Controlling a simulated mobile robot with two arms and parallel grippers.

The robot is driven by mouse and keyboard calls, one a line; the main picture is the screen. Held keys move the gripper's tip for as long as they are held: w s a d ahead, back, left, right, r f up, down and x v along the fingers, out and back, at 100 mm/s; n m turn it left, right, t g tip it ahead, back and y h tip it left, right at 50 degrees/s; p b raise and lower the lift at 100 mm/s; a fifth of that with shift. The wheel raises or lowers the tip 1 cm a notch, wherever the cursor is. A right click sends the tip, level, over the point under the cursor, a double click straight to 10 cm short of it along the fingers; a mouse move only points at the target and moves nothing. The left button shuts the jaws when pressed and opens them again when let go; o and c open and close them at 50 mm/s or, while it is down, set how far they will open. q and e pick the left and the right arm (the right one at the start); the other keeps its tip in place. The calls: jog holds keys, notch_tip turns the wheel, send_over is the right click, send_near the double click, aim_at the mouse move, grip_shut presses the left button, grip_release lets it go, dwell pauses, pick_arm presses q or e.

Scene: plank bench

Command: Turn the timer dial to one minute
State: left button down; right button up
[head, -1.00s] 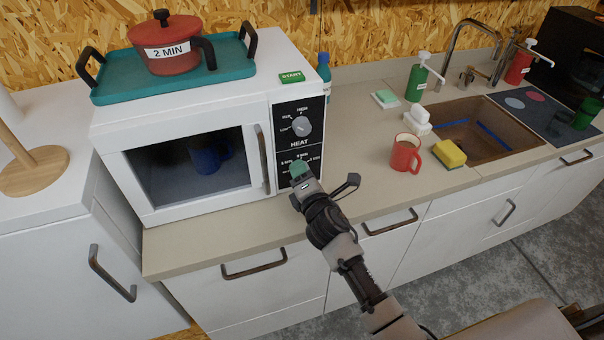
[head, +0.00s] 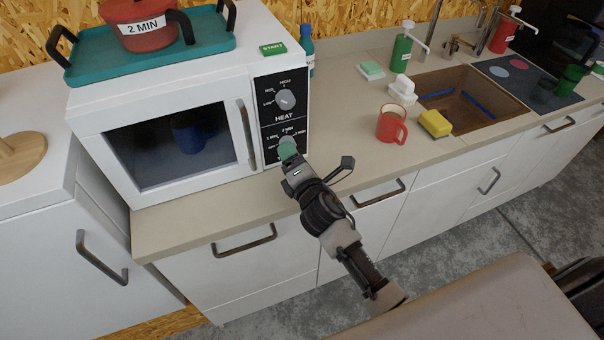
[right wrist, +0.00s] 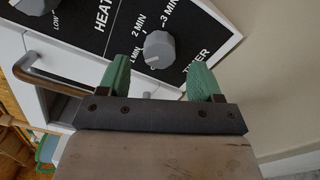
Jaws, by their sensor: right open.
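The timer dial (right wrist: 159,50) is a grey round knob on the black panel of the white microwave (head: 87,125). In the right wrist view its pale pointer mark faces lower left, with the 2 MIN and 3 MIN labels above it. I cannot tell exactly which label the mark meets. My right gripper (right wrist: 160,68) is open, its green fingertips on either side of the dial, with gaps visible between them and the knob. In the head view the right gripper (head: 288,149) hides most of the dial. My left gripper is not in view.
The heat dial (head: 286,99) sits just above on the same panel. The microwave's door handle (head: 246,134) is close left of my right gripper. A green START button (head: 272,49) is on top. A red mug (head: 391,124) and yellow sponge (head: 435,123) stand to the right.

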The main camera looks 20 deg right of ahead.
jog(key=s+b, duration=0.1)
jog(key=s, duration=0.6)
jog(key=shift+s, duration=0.2)
jog(key=shift+d, duration=0.1)
